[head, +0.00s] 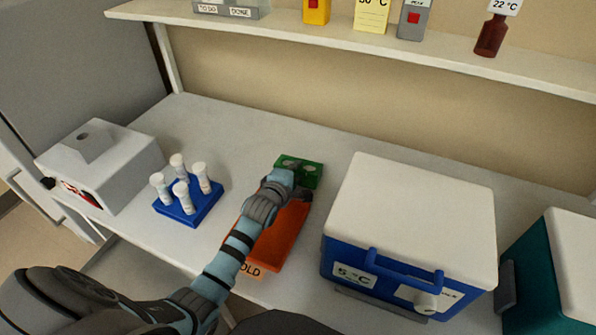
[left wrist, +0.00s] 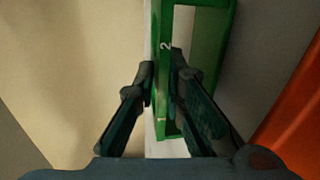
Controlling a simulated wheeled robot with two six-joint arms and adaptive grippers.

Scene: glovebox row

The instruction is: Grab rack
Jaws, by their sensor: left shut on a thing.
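A green rack (head: 312,178) with pale round openings lies on the bench behind the orange tray, near the middle of the head view. My left gripper (left wrist: 165,75) is shut on the rack's wall, one finger on each side. In the left wrist view the green rack (left wrist: 164,18) shows a white "2" between the fingers. In the head view my left wrist hides the fingertips and part of the rack. A blue rack (head: 188,213) holding several white-capped tubes stands to the left. My right gripper is out of view.
An orange tray (head: 288,240) lies under my left arm. A blue cooler box (head: 410,210) with a white lid stands to the right, a teal box (head: 545,280) beyond it. A white device (head: 100,160) stands at left. A shelf (head: 350,45) runs above the bench.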

